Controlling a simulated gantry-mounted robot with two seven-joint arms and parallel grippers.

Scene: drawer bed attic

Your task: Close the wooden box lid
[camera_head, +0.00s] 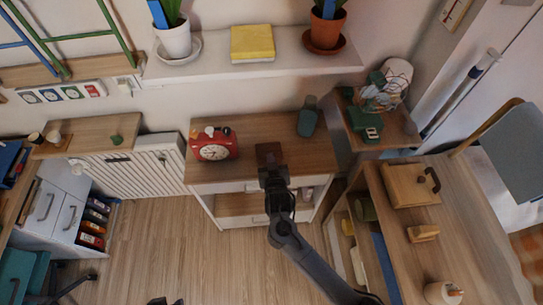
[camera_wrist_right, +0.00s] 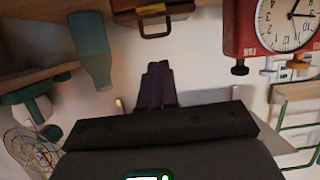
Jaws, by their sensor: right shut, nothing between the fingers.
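A small dark brown wooden box (camera_head: 268,152) sits on the wooden-topped cabinet, between the red clock and the green bottle. The lid's angle is hard to tell. My right gripper (camera_head: 270,172) is just in front of the box and partly covers it in the head view. Its fingers (camera_wrist_right: 158,75) are shut and empty; I cannot tell whether they touch the box. Small dark tips at the bottom edge of the head view may be my left gripper (camera_head: 165,301).
The red clock (camera_head: 213,146) stands left of the box and the green bottle (camera_head: 308,118) to its right. A shelf (camera_head: 210,68) with potted plants runs above. A table at right holds a larger light wooden case (camera_head: 402,186).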

